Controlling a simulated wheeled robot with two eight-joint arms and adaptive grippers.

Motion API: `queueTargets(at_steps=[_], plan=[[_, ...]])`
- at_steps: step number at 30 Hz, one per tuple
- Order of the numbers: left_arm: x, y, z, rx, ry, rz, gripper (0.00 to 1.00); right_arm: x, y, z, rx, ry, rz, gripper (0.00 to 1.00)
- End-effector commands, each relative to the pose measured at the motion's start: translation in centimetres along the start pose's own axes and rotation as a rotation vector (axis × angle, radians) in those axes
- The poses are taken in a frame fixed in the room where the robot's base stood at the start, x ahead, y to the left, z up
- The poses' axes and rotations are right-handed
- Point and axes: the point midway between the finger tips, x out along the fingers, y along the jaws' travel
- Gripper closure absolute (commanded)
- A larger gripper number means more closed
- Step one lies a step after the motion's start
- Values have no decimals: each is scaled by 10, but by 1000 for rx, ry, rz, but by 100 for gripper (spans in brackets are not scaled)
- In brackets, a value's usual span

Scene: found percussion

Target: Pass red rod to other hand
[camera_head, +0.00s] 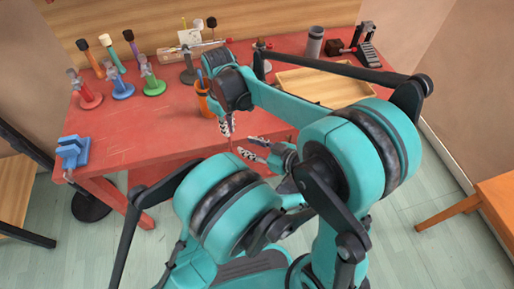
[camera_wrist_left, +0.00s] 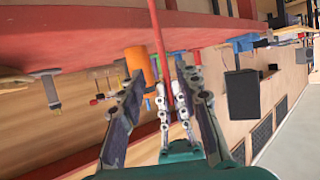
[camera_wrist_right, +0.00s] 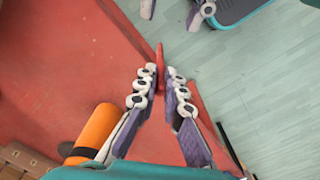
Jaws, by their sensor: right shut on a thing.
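The red rod (camera_wrist_right: 160,56) is thin and straight. My right gripper (camera_wrist_right: 163,75) is shut on it, and the rod sticks out beyond its fingertips. In the head view the right gripper (camera_head: 226,131) points down just off the table's front edge. My left gripper (camera_head: 249,148) is beside and slightly below it, pointing left, with spread fingers. In the left wrist view the rod (camera_wrist_left: 157,35) runs between the left gripper's (camera_wrist_left: 163,82) parted fingers. Contact with them cannot be told. The left fingers (camera_wrist_right: 175,12) also show apart in the right wrist view.

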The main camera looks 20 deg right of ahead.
Motion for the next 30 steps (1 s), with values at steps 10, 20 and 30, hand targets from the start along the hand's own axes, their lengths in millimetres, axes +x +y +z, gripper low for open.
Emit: queueTargets(at_steps=[10,20,30], plan=[[66,0,0,-2,-1,-1,66,0,0,0,0,0,0,100],[87,0,0,1,-1,1,66,0,0,0,0,0,0,100],[86,0,0,0,-1,2,100,0,0,0,0,0,0,100]])
